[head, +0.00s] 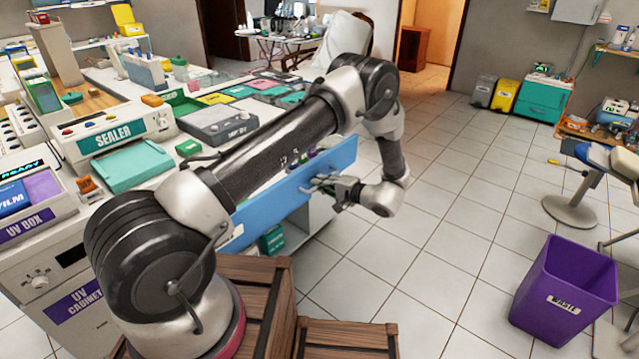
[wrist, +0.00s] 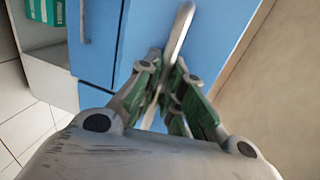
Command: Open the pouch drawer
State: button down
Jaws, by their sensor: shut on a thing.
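The pouch drawer has a wide blue front (head: 285,197) along the side of the counter. Its front seems to stand out from the counter, with small green and purple items showing just behind its top edge. My arm covers part of it. In the wrist view the blue front (wrist: 215,45) fills the middle, with a pale metal bar handle (wrist: 181,30) running between my fingers. My gripper (head: 322,183) is shut on this handle; its green-padded fingers (wrist: 170,95) lie on both sides of the bar.
Wooden crates (head: 345,340) stand below my arm. A purple waste bin (head: 565,290) is at the right. The tiled floor (head: 440,230) before the drawer is clear.

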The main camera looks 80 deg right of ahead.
dwell(0.3)
jog(key=c, duration=1.5)
grip_release()
jog(key=v, duration=1.2)
